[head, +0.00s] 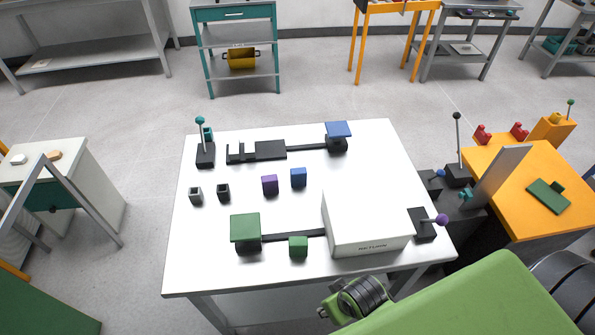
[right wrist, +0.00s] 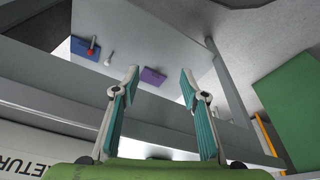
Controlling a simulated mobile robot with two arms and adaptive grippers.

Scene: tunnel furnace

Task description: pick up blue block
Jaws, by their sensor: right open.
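The blue block (head: 298,177) stands on the white table (head: 378,150) in the head view, just right of a purple block (head: 269,185). My right gripper (right wrist: 160,80) shows in the right wrist view, its two teal-padded fingers spread wide with nothing between them. It is apart from the blue block. A flat blue patch (right wrist: 90,50) lies beyond the fingers there; I cannot tell whether it is the block. My left gripper is in neither view.
A white box marked RETURN (head: 365,230) stands at the table's front right. A green block (head: 298,246) and green plate (head: 245,226) are at the front. A blue plate (head: 338,129) is behind. Small cups (head: 195,194) stand left. The orange table (head: 520,195) is at right.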

